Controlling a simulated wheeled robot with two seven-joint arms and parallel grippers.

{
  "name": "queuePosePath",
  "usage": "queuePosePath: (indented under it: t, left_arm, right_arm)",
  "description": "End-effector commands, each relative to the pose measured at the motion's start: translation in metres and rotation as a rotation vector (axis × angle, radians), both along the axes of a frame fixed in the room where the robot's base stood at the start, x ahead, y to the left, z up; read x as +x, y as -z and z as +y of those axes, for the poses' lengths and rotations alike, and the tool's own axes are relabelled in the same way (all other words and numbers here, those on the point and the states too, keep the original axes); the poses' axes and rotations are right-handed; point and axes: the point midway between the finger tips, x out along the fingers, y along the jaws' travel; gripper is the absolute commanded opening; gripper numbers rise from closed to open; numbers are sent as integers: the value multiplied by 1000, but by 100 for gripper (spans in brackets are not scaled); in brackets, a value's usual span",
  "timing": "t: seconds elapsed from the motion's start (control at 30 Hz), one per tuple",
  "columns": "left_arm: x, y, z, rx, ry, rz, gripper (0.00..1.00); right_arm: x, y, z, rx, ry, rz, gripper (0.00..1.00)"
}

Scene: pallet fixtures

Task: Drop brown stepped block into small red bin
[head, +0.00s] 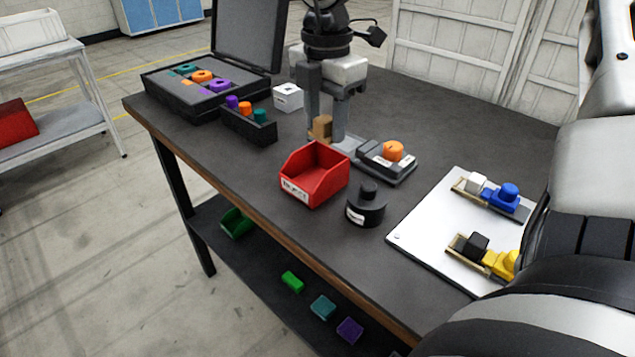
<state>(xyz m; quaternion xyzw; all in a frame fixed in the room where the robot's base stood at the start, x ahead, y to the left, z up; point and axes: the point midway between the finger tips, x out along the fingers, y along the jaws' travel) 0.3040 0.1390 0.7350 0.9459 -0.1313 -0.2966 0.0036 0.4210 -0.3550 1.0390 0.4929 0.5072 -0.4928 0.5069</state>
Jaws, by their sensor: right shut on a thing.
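The brown stepped block (322,127) is between the fingertips of my right gripper (328,123), which is shut on it and points down. Part of the block is hidden by the fingers. The block is behind the small red bin (325,188), slightly above or at the tabletop; I cannot tell which. The red bin is open at the top, has a white label on its front, and stands near the front edge of the table. My left gripper is not in view.
A scale-like device (400,172) with an orange piece and a black stepped cylinder (367,208) stand right of the bin. A white board (415,233) with fixtures lies further right. A black tray (252,130), an open case (165,87) and a white box (288,97) are left.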

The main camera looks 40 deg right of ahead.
Motion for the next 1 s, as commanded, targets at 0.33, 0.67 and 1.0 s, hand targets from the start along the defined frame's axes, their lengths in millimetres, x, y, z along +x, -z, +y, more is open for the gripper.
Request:
queuePosePath:
  t: [0.33, 0.67, 1.0]
  left_arm:
    - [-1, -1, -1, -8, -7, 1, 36]
    - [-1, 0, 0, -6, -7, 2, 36]
    - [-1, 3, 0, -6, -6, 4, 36]
  right_arm:
    - [0, 1, 0, 0, 0, -1, 65]
    - [0, 0, 0, -1, 0, -2, 68]
    - [1, -58, 0, -4, 1, -9, 68]
